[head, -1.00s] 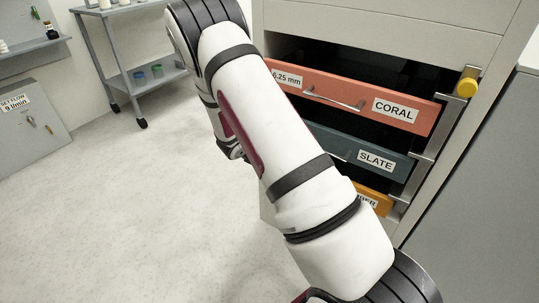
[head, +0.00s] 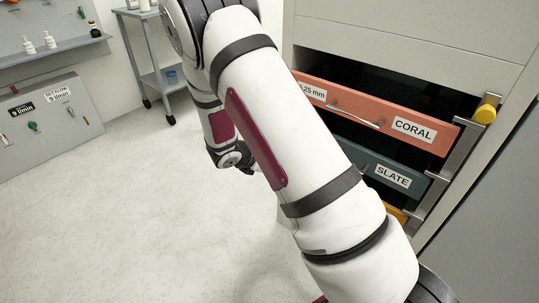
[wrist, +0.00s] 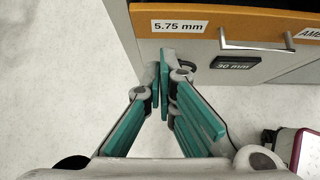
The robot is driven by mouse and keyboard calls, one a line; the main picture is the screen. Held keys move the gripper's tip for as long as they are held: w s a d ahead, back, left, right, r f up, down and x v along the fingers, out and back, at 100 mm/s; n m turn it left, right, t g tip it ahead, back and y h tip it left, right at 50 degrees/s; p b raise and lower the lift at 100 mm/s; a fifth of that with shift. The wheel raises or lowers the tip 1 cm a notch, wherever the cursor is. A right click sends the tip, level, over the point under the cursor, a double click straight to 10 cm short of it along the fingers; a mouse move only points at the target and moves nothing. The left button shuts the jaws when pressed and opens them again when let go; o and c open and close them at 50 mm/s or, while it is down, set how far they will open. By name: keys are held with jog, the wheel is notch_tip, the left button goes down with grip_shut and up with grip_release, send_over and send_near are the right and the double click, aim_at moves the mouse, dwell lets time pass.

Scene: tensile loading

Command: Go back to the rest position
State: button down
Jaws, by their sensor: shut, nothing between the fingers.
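My gripper (wrist: 163,88) shows in the wrist view with its teal fingers closed together and nothing between them. It points toward the lower front of the cabinet, near an amber drawer (wrist: 200,17) with a "5.75 mm" label and a metal handle. I cannot tell the exact gap to the cabinet. In the head view my white arm crosses the middle of the picture, and the gripper itself is hidden. The coral drawer (head: 362,103) and the slate drawer (head: 362,160) sit in the cabinet to the right of the arm.
A yellow knob (head: 486,109) and metal rail stand at the cabinet's right side. A grey trolley (head: 150,50) stands at the back. A grey panel box (head: 50,120) with a flow label is at the left. The pale floor (head: 120,220) left of my arm is clear.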

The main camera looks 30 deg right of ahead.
jog(key=s+r+m+g+y, duration=0.1)
jog(key=s+r+m+g, duration=0.1)
jog(key=s+r+m, duration=0.7)
jog(key=s+r+m+g, duration=0.1)
jog(key=s+r+m, duration=0.35)
jog(key=r, duration=0.75)
jog(key=s+a+r+m+y, duration=0.25)
jog(key=s+a, duration=0.25)
jog(key=s, duration=0.4)
jog(key=s+a+r+m+y, duration=0.25)
jog(key=s+a, duration=0.25)
jog(key=s, duration=0.4)
jog(key=s+a+r+m+y, duration=0.1)
jog(key=s+a+m+y, duration=0.3)
jog(key=s, duration=0.5)
notch_tip(320, 180, up, 28)
jog(key=t+h+p, duration=0.1)
jog(key=t+p, duration=0.3)
jog(key=p, duration=2.2)
jog(key=shift+w+r, duration=0.15)
jog(key=shift+r, duration=0.05)
jog(key=shift+n, duration=0.25)
